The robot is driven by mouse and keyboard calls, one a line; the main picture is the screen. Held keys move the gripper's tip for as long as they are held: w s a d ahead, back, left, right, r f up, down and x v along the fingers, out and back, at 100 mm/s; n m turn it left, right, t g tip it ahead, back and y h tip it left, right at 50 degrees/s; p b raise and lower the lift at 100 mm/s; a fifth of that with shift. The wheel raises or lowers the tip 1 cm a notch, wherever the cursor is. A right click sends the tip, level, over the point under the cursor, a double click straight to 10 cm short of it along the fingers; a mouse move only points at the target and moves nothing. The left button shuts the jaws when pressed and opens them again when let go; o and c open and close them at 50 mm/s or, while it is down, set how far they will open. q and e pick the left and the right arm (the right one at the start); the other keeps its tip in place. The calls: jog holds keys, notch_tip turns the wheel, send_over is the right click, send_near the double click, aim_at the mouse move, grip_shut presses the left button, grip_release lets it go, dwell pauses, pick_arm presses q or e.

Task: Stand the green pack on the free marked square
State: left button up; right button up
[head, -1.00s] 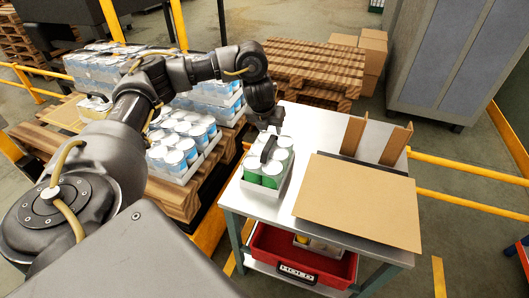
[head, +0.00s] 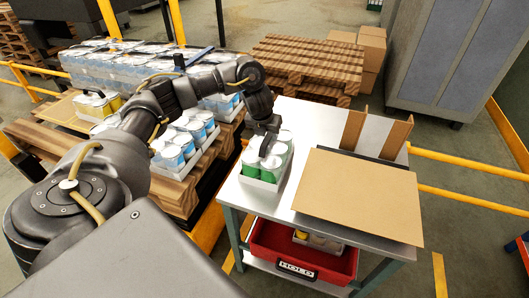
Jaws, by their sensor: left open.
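The green pack (head: 250,171), a white tray of green cans with pale lids, stands upright at the left end of the metal table. My left gripper (head: 265,150) is over the middle of the pack, with its dark fingers down among the can tops. It is open, and whether it touches the cans cannot be told. The gripper hides some of the lids. My right gripper is out of view.
A cardboard sheet (head: 360,195) covers the table's right part, with upright brown boards (head: 353,130) behind it. A red HOLD bin (head: 330,263) sits below. Blue-and-white can packs (head: 185,140) stand on a pallet to the left. A yellow rail (head: 470,171) runs at right.

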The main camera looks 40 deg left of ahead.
aim_at(267, 137)
pick_arm(q)
jog(key=shift+x, duration=1.7)
jog(key=shift+s+f, duration=0.1)
jog(key=shift+f, duration=0.1)
grip_shut()
jog(key=shift+a+r, duration=0.1)
